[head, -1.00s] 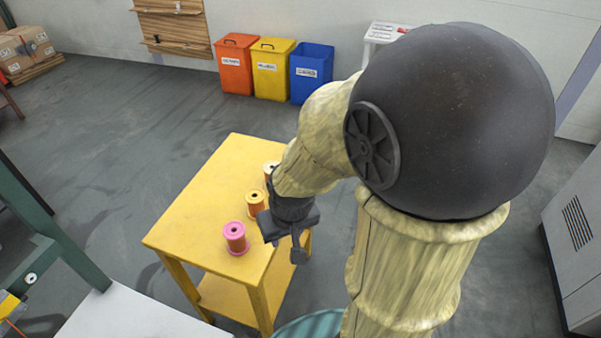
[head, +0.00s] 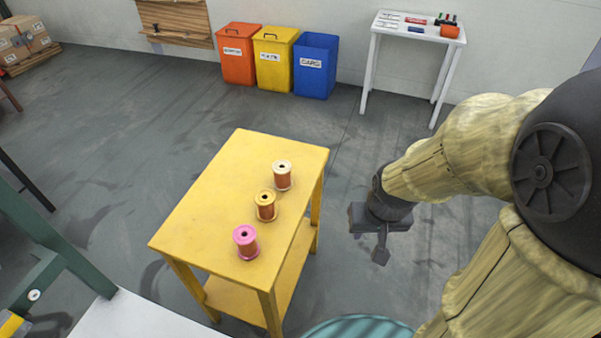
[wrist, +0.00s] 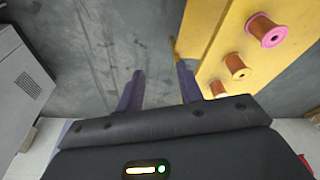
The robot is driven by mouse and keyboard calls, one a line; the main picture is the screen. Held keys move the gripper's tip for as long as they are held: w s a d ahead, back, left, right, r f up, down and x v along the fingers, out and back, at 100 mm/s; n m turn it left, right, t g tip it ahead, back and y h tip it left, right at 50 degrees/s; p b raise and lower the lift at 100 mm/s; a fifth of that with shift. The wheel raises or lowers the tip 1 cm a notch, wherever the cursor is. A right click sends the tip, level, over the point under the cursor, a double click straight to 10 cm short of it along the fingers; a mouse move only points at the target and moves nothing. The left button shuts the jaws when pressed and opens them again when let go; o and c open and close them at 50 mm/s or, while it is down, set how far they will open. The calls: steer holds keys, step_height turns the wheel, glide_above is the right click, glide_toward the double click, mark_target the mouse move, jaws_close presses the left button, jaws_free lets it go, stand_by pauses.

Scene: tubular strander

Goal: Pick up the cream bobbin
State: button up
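The cream bobbin (head: 282,177), wound with copper-brown wire, stands upright on the yellow table (head: 215,200), the farthest back of three bobbins in the head view. In the wrist view the cream bobbin (wrist: 218,88) is partly hidden behind my gripper's body. My gripper (head: 381,250) hangs to the right of the table, clear of it and apart from every bobbin. In the wrist view its two fingers are spread with only floor between them (wrist: 158,85); it is open and empty.
A yellow-orange bobbin (head: 266,205) and a pink bobbin (head: 246,241) stand in a row with the cream one, nearer the front. Orange, yellow and blue bins (head: 314,66) and a white side table (head: 420,30) stand by the wall.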

steer(key=shift+d, duration=0.2)
steer(key=o, duration=0.6)
steer(key=shift+w, duration=0.2)
steer(key=shift+c, duration=0.2)
steer(key=o, duration=0.3)
steer(key=w+a+f+n+t, duration=0.1)
steer(key=w+f, duration=0.1)
steer(key=w, duration=0.3)
steer(key=w+a+f+n+t+y, duration=0.1)
steer(key=w+a+f+t, duration=0.1)
steer(key=w, duration=0.3)
steer(key=w+a+f+n+t+b, duration=0.1)
steer(key=w+a+f, duration=0.1)
steer(key=w, duration=0.3)
steer(key=shift+f+t+y, duration=0.3)
steer(key=shift+f, duration=0.55)
steer(key=w+a+f+t+y, duration=0.1)
steer(key=w+a+f, duration=0.1)
steer(key=w+a+f+n+t+y, duration=0.1)
steer(key=w+a+f+t, duration=0.1)
steer(key=w+a, duration=0.1)
steer(key=w+a+f+t+y+b, duration=0.1)
steer(key=w+a+f+t+y, duration=0.1)
steer(key=w+a, duration=0.1)
steer(key=shift+w+a+f+n, duration=0.1)
steer(key=shift+a+f+n, duration=0.1)
steer(key=shift+n, duration=0.2)
